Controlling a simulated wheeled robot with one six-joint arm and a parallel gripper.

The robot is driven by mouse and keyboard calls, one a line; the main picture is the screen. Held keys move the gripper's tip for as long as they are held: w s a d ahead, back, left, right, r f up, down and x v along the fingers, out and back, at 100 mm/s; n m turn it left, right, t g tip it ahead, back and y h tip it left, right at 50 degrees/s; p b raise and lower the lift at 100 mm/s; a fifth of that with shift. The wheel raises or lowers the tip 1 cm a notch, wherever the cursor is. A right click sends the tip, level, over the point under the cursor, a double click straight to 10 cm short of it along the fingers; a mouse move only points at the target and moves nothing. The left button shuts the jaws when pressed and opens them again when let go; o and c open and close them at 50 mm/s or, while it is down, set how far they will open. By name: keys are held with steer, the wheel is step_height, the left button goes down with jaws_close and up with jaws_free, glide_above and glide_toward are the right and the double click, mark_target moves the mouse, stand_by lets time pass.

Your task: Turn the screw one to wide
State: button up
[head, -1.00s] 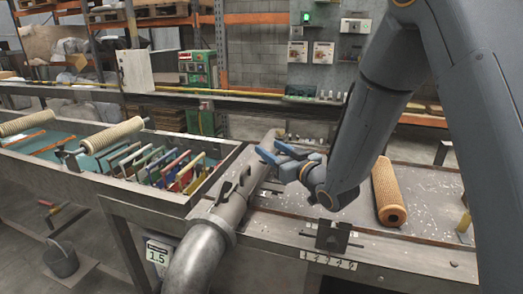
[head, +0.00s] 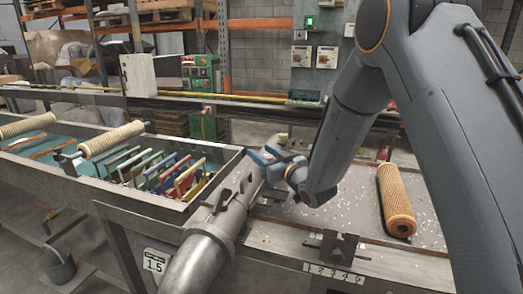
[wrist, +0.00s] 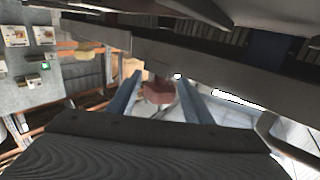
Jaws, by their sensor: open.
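My gripper (head: 262,155) has blue fingers and is open, over or beside the upper end of a grey metal tube (head: 232,205). I cannot tell whether it touches the tube. In the wrist view my gripper (wrist: 158,80) has its two blue fingers apart, with a blurred reddish-brown piece (wrist: 158,93) showing between or beyond them. Small dark fittings (head: 222,200) sit on the tube's side. A dark bracket (head: 338,246) with a thin rod stands at the table's front edge above a numbered strip (head: 333,272). I cannot tell which part is screw one.
A tan mesh roll (head: 396,200) lies on the table to the right. A trough (head: 170,209) at left holds several coloured frames and another roll (head: 112,139). The tabletop between tube and roll is mostly clear.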

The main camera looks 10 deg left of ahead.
steer(key=shift+w+a, duration=0.25)
steer(key=shift+w, duration=0.05)
steer(key=c, duration=1.1)
steer(key=shift+o, duration=0.2)
steer(key=shift+n+g+y+b, duration=0.4)
steer(key=shift+g+b, duration=0.1)
steer(key=shift+s+a+n+g+y, duration=0.15)
steer(key=shift+s+n+g+y, duration=0.05)
steer(key=shift+n+g+y, duration=0.25)
steer(key=o, duration=1.1)
steer(key=shift+c, duration=0.2)
